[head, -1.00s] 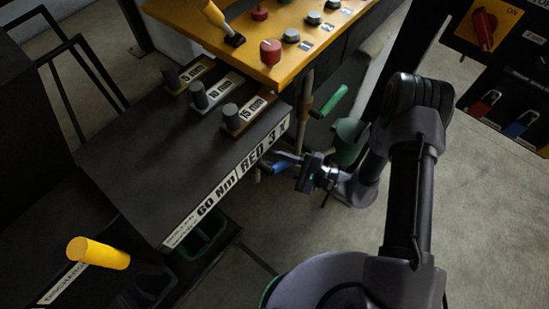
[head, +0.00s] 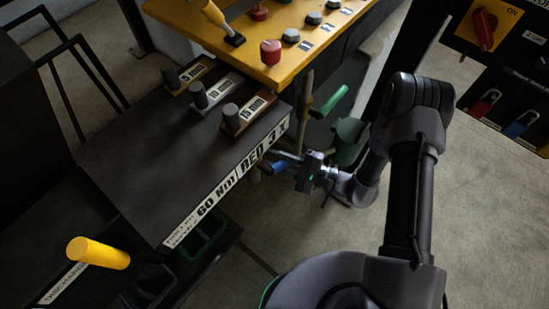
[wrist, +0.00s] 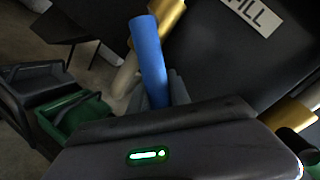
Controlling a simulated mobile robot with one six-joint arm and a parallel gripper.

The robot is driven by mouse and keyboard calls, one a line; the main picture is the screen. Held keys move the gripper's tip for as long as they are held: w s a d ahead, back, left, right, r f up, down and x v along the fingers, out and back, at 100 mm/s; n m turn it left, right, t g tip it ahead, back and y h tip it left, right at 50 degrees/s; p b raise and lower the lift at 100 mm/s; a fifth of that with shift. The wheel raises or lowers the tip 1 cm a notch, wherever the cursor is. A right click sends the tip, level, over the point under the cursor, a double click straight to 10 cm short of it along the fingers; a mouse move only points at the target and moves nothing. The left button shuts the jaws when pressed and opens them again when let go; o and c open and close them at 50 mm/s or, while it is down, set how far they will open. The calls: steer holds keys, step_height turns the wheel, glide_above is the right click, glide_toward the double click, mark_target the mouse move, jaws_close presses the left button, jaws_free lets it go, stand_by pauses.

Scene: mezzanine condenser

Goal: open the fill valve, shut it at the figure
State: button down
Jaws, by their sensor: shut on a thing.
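The blue lever handle (head: 279,168) of a valve sits below the bench's right edge in the head view. It also shows in the wrist view (wrist: 148,58), rising from behind my gripper's body, beside a brass pipe part (wrist: 168,15). A white FILL label (wrist: 253,14) is on the dark panel to its right. My gripper (head: 288,164) is at the handle and shut on it. The gripper's body hides the lower end of the handle and most of the fingers in the wrist view. I cannot read any level figure in these frames.
A green lever handle (head: 330,101) stands just above my gripper in the head view. The dark bench (head: 150,160) with labelled weights is to the left, below a yellow control panel (head: 270,35). A yellow handle (head: 98,253) is at lower left. Open floor lies to the right.

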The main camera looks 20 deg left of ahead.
steer(key=shift+w+d+r+n+t+h+b, duration=0.15)
steer(key=shift+w+r+n+h+b, duration=0.25)
steer(key=shift+r+n, duration=0.6)
steer(key=shift+w+d+r+n+t+h+b, duration=0.15)
steer(key=shift+w+r+n+h+b, duration=0.35)
steer(key=shift+n, duration=0.85)
steer(key=shift+w+d+r+n+t+h+b, duration=0.15)
steer(key=shift+r+n+h+b, duration=0.25)
steer(key=shift+r+n, duration=0.7)
steer(key=c, duration=1.2)
jaws_free()
steer(key=p+v, duration=0.1)
steer(key=v, duration=1.6)
steer(key=shift+d+p, duration=0.25)
steer(key=shift+p, duration=0.1)
